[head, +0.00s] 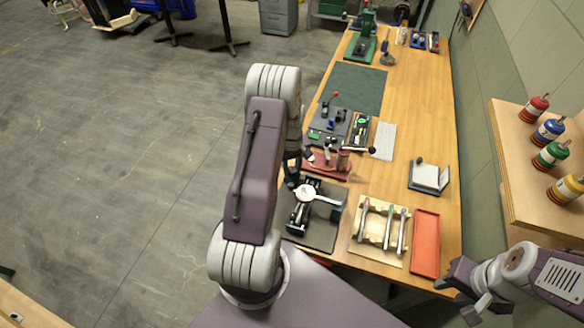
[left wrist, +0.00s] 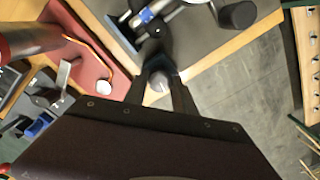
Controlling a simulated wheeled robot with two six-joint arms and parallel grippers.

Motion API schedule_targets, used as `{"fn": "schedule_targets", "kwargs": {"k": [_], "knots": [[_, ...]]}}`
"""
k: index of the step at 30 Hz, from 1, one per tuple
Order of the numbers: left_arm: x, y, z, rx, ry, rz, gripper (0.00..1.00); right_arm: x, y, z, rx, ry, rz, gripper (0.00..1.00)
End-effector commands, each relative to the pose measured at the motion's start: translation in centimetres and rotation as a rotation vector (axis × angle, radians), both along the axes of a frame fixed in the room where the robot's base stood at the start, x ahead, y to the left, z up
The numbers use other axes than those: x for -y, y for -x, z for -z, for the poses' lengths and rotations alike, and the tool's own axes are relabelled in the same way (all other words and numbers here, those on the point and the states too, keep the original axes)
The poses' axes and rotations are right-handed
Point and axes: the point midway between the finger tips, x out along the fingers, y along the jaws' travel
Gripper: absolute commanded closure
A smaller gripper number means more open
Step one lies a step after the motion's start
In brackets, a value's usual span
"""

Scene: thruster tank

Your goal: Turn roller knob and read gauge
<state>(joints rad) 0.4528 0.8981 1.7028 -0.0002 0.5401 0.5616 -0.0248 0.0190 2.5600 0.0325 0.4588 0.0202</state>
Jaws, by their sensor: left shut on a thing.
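The gauge device, a black roller assembly with blue parts and a round white gauge (head: 306,193), sits on a dark mat (head: 322,238) on the wooden bench. The dial reading is too small to make out. My left gripper (head: 293,172) is at the device's far left end, partly hidden by my arm. In the left wrist view its fingers (left wrist: 160,88) are shut on a small grey roller knob (left wrist: 158,84). The black device and its blue part (left wrist: 146,15) show just beyond. My right gripper (head: 468,293) is open and empty, off the bench's near right corner.
A red-based fixture (head: 327,165) stands close behind the device. A wooden rack with metal rods (head: 379,229) and a red tray (head: 426,243) lie to the right. A shelf with coloured spools (head: 541,140) juts out at right.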

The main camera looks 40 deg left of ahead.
Motion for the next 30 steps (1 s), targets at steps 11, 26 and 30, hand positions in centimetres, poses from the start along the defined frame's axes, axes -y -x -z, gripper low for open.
{"fn": "schedule_targets", "kwargs": {"k": [11, 26, 30], "knots": [[0.04, 0.05, 0.02, -0.002, 0.001, -0.052, 1.0, 0.0, 0.0, 0.05, 0.0, 0.0, 0.0, 0.64], [0.03, 0.04, 0.02, -0.001, 0.0, -0.051, 0.46, 0.0, 0.0, 0.05, 0.0, 0.0, 0.0, 0.64], [0.02, 0.02, 0.01, -0.001, 0.001, -0.051, 0.46, 0.0, -0.01, 0.05, 0.0, 0.0, 0.0, 0.64]]}}
